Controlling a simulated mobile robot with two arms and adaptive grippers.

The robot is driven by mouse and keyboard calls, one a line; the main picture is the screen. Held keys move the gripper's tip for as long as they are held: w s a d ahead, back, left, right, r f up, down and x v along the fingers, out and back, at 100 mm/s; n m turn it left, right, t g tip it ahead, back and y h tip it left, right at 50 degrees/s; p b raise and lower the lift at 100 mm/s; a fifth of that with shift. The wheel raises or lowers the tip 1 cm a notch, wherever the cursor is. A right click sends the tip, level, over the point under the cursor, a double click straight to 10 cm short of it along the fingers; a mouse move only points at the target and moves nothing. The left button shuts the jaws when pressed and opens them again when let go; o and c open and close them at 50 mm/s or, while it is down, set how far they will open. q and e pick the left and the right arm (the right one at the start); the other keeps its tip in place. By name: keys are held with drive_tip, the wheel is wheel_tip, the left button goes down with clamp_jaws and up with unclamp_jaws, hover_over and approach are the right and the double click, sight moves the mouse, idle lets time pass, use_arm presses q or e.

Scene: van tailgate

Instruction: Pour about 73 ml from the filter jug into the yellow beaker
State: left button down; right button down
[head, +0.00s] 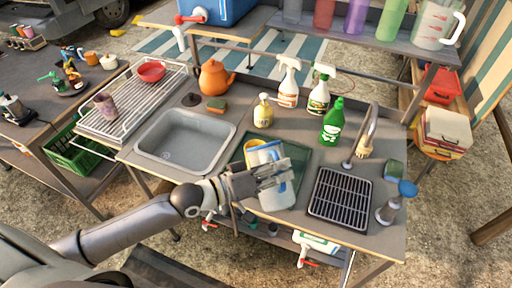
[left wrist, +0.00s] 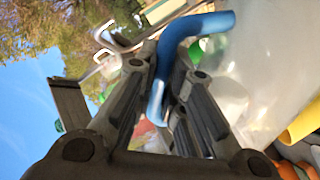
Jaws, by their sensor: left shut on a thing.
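The filter jug (head: 279,196) is pale and translucent, over the dark green mat on the counter. My left gripper (head: 276,174) covers its middle in the head view. In the left wrist view my left gripper (left wrist: 168,105) is shut on the jug's blue handle (left wrist: 203,24), with the pale jug body (left wrist: 262,70) to the right. A yellow rim, seemingly the yellow beaker (head: 255,143), shows just behind the jug; a yellow part also shows in the left wrist view (left wrist: 302,121). The beaker is mostly hidden, and I cannot tell the water level. My right gripper is out of view.
The sink (head: 186,140) lies left of the mat (head: 298,157), and a black drain grate (head: 340,194) lies right. A yellow bottle (head: 263,112), two spray bottles and a green bottle (head: 333,122) stand behind. A blue-topped bottle (head: 397,203) stands at the right edge.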

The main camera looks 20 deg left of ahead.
sight(276, 153)
use_arm(q)
drive_tip(key=shift+w+a+r+n+g, duration=0.1)
drive_tip(key=shift+w+a+r+n, duration=0.1)
drive_tip(key=shift+w+r+n, duration=0.25)
drive_tip(key=shift+w+a+r+n+g, duration=0.1)
drive_tip(key=shift+a+r+n, duration=0.2)
drive_tip(key=shift+r, duration=0.4)
drive_tip(key=shift+w+a+r+n+g, duration=0.15)
drive_tip(key=shift+w+r+n, duration=0.2)
drive_tip(key=shift+r, duration=0.2)
drive_tip(key=shift+w+a+r, duration=0.1)
drive_tip(key=shift+a+r, duration=0.05)
drive_tip(key=shift+r, duration=0.05)
drive_tip(key=shift+w+a+n, duration=0.15)
drive_tip(key=shift+w+n, duration=0.1)
drive_tip(key=shift+n, duration=0.05)
drive_tip(key=shift+w+a+r, duration=0.25)
drive_tip(key=shift+w+a, duration=0.05)
drive_tip(key=shift+w, duration=0.05)
idle(0.6)
